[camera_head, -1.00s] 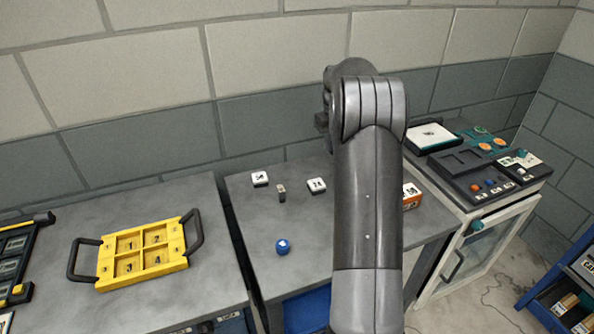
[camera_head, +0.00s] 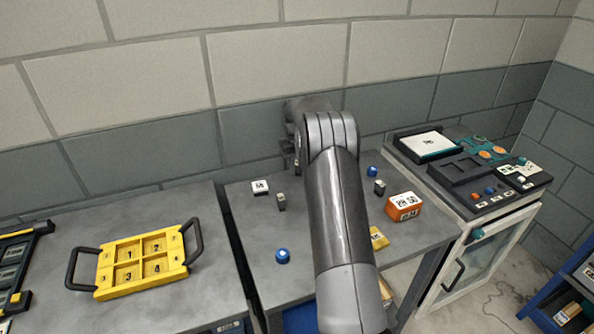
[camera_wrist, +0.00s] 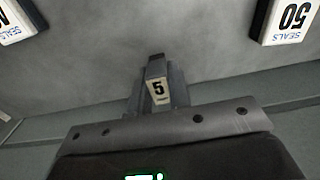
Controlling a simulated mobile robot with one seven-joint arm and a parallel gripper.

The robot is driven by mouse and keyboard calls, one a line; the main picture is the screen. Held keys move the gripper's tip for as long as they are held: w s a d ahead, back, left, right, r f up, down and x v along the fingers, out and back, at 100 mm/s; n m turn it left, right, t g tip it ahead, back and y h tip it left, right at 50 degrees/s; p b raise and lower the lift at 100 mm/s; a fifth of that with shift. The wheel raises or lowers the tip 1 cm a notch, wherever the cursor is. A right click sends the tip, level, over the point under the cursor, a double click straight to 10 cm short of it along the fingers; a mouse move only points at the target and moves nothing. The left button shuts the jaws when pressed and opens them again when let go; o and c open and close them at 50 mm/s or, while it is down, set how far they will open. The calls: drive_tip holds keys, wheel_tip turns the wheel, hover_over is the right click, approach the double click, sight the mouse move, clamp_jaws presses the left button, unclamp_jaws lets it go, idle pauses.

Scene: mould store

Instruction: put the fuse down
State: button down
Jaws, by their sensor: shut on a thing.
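My gripper (camera_wrist: 160,95) is shut on the fuse (camera_wrist: 158,90), a small grey block with a pale label reading 5, in the wrist view. In the head view my gripper (camera_head: 290,152) is partly hidden behind my arm, over the back of the middle grey table (camera_head: 245,225). I cannot make out the held fuse there, nor tell whether it touches the table.
White seals boxes show at the upper right (camera_wrist: 289,22) and upper left (camera_wrist: 18,22) in the wrist view. A small grey block (camera_head: 281,202), blue round pieces (camera_head: 282,256) and an orange box (camera_head: 403,208) stand on the table. A yellow tray (camera_head: 115,294) lies left.

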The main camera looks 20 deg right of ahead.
drive_tip(key=shift+f, duration=0.9)
drive_tip(key=c, duration=1.3)
unclamp_jaws()
drive_tip(key=shift+f, duration=0.15)
drive_tip(key=shift+c, duration=0.2)
